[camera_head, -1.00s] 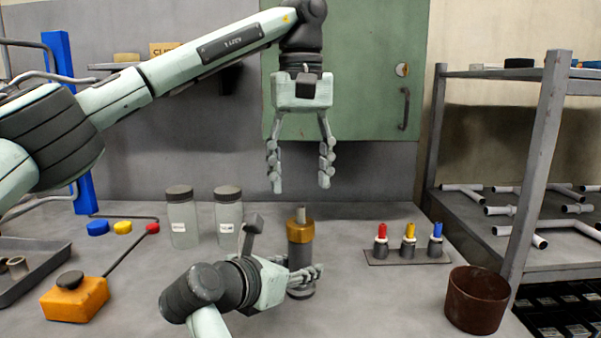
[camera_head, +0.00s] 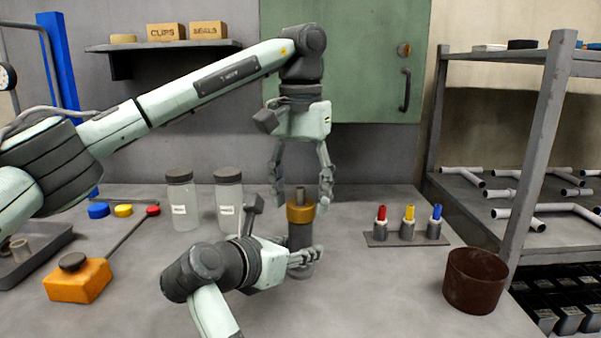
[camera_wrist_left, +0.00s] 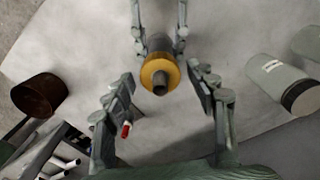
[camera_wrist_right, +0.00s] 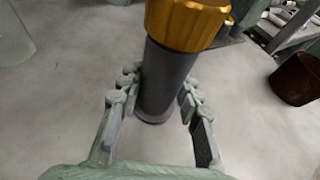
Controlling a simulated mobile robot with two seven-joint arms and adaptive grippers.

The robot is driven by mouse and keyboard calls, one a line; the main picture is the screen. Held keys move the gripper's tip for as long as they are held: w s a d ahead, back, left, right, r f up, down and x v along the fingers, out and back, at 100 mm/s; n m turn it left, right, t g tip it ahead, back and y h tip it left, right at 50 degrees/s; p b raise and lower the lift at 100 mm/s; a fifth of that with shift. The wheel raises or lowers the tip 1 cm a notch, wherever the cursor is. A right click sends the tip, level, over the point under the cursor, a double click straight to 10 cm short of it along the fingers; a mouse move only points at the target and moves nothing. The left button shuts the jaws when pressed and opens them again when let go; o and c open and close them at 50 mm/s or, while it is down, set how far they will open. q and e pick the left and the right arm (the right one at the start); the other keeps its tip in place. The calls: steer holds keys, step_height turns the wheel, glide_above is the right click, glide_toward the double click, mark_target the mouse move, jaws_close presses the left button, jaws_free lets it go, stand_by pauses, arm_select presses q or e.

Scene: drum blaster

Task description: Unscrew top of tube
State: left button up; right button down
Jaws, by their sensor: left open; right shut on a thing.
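The tube (camera_head: 300,236) stands upright on the table, a dark grey body with an orange-gold top (camera_head: 300,213) and a small grey stub above it. The top also shows in the left wrist view (camera_wrist_left: 160,72) and the right wrist view (camera_wrist_right: 188,22). My right gripper (camera_head: 304,260) is shut on the tube's dark body, below the top. My left gripper (camera_head: 301,200) points down from above, open, with its fingers on either side of the top and apart from it. In the left wrist view the top lies between and just beyond the fingertips.
Two clear jars (camera_head: 182,205) with dark lids stand left of the tube. A rack (camera_head: 407,240) with red, yellow and blue tipped pieces is to the right. A brown bucket (camera_head: 474,282) stands near the shelf (camera_head: 533,160). An orange box (camera_head: 78,281) with a lever is at left.

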arm_select(q)
steer(key=shift+f, duration=0.55)
